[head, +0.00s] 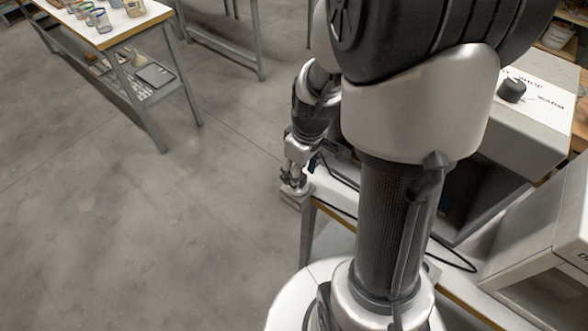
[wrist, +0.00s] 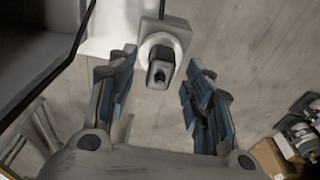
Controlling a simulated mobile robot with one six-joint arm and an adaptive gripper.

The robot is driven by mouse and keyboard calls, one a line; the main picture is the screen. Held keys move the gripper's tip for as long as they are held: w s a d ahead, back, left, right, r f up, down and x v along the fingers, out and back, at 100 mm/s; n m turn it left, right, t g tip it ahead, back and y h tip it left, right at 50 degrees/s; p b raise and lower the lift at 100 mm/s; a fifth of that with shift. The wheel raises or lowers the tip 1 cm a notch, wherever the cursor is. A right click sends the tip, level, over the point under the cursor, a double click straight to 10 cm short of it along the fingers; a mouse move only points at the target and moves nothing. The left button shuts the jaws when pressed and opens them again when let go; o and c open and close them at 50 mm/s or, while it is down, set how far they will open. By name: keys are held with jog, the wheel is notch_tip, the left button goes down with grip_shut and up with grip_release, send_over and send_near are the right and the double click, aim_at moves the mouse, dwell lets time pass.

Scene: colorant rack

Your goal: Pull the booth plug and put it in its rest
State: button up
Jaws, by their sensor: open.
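The plug (wrist: 159,74) is a small grey-black body in the wrist view, in front of a round pale socket on a light grey box (wrist: 180,30). It appears seated in that socket. My gripper (wrist: 158,92) is open, its two blue-padded fingers on either side of the plug with gaps between. In the head view my gripper (head: 291,182) is low at the left end of the white bench, too small there to show the plug clearly. The booth (head: 540,125) is the grey box marked WARM, partly behind my arm. I cannot make out the plug's rest.
The white bench (head: 330,208) carries a black cable (head: 455,260). A dark-edged box (wrist: 35,45) fills the wrist view's upper left. A table with glasses (head: 120,25) stands at the far left. Open concrete floor (head: 150,230) lies left of the bench.

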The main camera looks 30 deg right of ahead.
jog(key=shift+w+f, duration=0.1)
jog(key=shift+f, duration=1)
jog(key=shift+c, duration=0.4)
grip_shut()
jog(key=shift+r+p, duration=0.3)
jog(key=shift+r, duration=0.45)
jog(key=shift+r+p, duration=1.1)
jog(key=shift+r, duration=0.4)
jog(key=shift+r, duration=0.1)
jog(key=shift+r+p, duration=1.5)
jog(key=shift+r, duration=0.45)
